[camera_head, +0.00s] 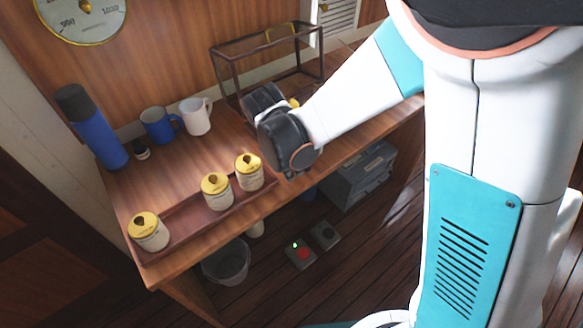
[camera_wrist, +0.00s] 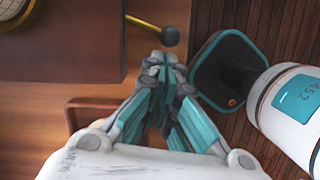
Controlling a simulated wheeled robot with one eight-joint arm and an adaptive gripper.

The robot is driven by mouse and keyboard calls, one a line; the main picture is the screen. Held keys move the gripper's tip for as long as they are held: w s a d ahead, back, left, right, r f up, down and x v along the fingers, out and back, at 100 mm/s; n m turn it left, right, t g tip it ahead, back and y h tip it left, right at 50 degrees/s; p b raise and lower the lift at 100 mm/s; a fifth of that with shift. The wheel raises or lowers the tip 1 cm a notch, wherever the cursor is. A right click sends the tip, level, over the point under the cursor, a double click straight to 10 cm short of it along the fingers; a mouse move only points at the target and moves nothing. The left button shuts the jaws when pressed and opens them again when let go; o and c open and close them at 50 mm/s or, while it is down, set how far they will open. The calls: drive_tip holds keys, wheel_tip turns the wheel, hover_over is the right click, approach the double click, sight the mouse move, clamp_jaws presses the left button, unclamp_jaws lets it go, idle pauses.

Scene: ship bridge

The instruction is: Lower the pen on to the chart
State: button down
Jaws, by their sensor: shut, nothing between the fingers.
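In the wrist view a brass lever (camera_wrist: 145,22) with a black ball knob (camera_wrist: 170,36) sticks out to the right from a dark wooden base (camera_wrist: 60,45). A round, pale, gridded piece, perhaps the chart (camera_wrist: 14,10), is cut off at the top left corner. My gripper (camera_wrist: 164,62) is shut and empty, its fingertips just below the knob in the picture; I cannot tell if they touch it. In the head view a dark-framed case (camera_head: 232,50) stands behind my wrist, which hides part of it. I cannot make out the pen.
Yellow-lidded jars (camera_head: 215,190) stand in a wooden tray (camera_head: 185,228) along the desk's front edge. A blue flask (camera_head: 95,130), a blue mug (camera_head: 157,126) and a white mug (camera_head: 196,117) stand behind. A grey bucket (camera_head: 226,263) is on the floor below.

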sight(307, 169)
drive_tip(key=shift+d, duration=0.1)
drive_tip(key=shift+d+n, duration=0.2)
drive_tip(key=shift+n, duration=0.2)
drive_tip(key=shift+d+n, duration=0.25)
drive_tip(key=shift+n, duration=0.05)
drive_tip(key=shift+s+d+n+t, duration=0.1)
drive_tip(key=shift+d+n+t, duration=0.3)
drive_tip(key=shift+d+n, duration=0.45)
drive_tip(key=d+n, duration=0.2)
drive_tip(key=n+y+b, duration=0.1)
drive_tip(key=shift+w+d+n, duration=0.3)
drive_tip(key=shift+d+n, duration=0.05)
drive_tip(key=shift+d, duration=0.05)
drive_tip(key=shift+a, duration=0.15)
drive_tip(key=shift+w+a, duration=0.2)
drive_tip(key=shift+a, duration=0.5)
drive_tip(key=shift+r, duration=0.1)
